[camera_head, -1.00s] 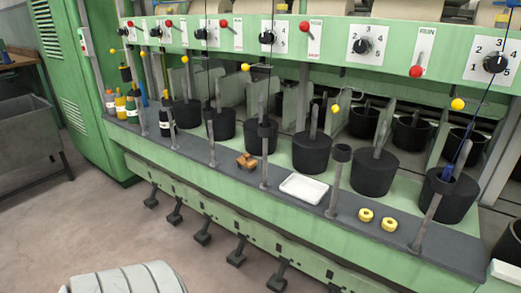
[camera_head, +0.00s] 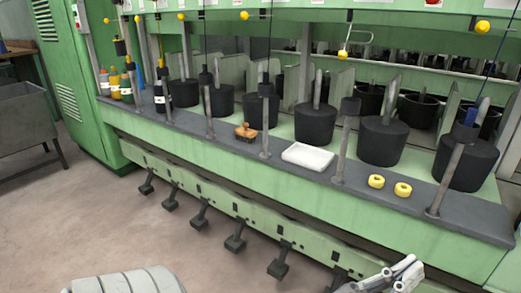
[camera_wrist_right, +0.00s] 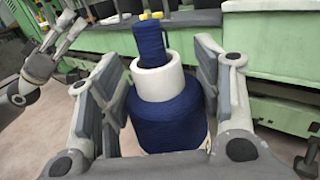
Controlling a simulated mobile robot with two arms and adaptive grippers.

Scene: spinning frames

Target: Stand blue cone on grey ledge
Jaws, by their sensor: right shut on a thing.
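The blue cone (camera_wrist_right: 170,125) fills the middle of the right wrist view, a large dark blue wound package with a white collar (camera_wrist_right: 158,82) and a narrower blue top. My right gripper (camera_wrist_right: 158,68) is shut on it, with one finger on each side. The cone's underside is hidden. The grey ledge (camera_head: 225,136) runs along the front of the green machine in the head view. My left gripper (camera_head: 385,279) shows at the lower right edge of the head view, in front of the machine and cut off; its opening is unclear.
Black pots (camera_head: 381,140) stand behind. Pedals (camera_head: 235,237) stick out below.

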